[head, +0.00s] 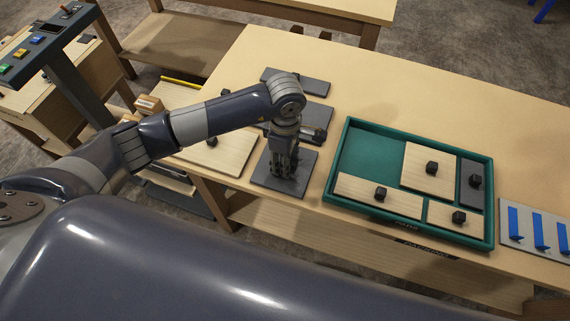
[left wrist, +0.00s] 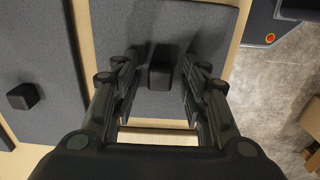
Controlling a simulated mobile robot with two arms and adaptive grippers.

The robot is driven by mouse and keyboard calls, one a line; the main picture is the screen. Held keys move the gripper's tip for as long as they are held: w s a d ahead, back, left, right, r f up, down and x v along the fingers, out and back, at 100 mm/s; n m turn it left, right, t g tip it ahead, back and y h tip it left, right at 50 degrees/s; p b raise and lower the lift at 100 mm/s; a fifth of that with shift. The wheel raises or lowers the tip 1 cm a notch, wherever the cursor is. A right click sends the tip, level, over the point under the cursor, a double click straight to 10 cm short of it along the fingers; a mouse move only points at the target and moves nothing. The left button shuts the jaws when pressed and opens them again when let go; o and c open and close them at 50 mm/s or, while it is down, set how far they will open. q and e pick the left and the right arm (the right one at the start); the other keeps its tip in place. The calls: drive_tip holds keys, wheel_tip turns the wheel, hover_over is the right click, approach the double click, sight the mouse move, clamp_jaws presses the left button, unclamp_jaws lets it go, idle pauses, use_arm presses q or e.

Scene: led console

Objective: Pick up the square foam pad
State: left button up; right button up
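The square foam pad (head: 300,184) is a dark grey square lying near the front edge of the table. In the left wrist view the pad (left wrist: 207,24) has a black block-shaped knob (left wrist: 161,68) on it. My left gripper (head: 283,168) points down over the pad in the head view and hides most of its knob. In the left wrist view the left gripper (left wrist: 160,88) is open, with one finger on each side of the knob and a visible gap on both sides. My right gripper is in neither view.
A green tray (head: 338,153) to the right holds wooden pieces and a grey strip, all with black knobs. More grey panels (head: 298,84) lie behind my gripper, and a wooden panel (head: 228,156) to its left. Blue pieces (head: 538,230) stand on a board at far right.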

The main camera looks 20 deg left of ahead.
use_arm(q)
clamp_jaws()
drive_tip(key=shift+r, duration=0.2)
drive_tip(key=shift+r, duration=0.25)
wheel_tip(320, 180, up, 2)
drive_tip(key=shift+w+r+b, duration=0.1)
drive_tip(key=shift+r+b, duration=0.05)
drive_tip(key=shift+b, duration=0.7)
drive_tip(key=s+a+r+b, duration=0.1)
drive_tip(key=s+a+b, duration=0.1)
drive_tip(key=s+a, duration=0.2)
drive_tip(key=s+a+r+b, duration=0.1)
drive_tip(key=s+a, duration=0.3)
drive_tip(key=s, duration=0.5)
drive_tip(key=shift+s+a+b, duration=0.2)
drive_tip(key=shift+s+b, duration=0.2)
drive_tip(key=shift+b, duration=0.2)
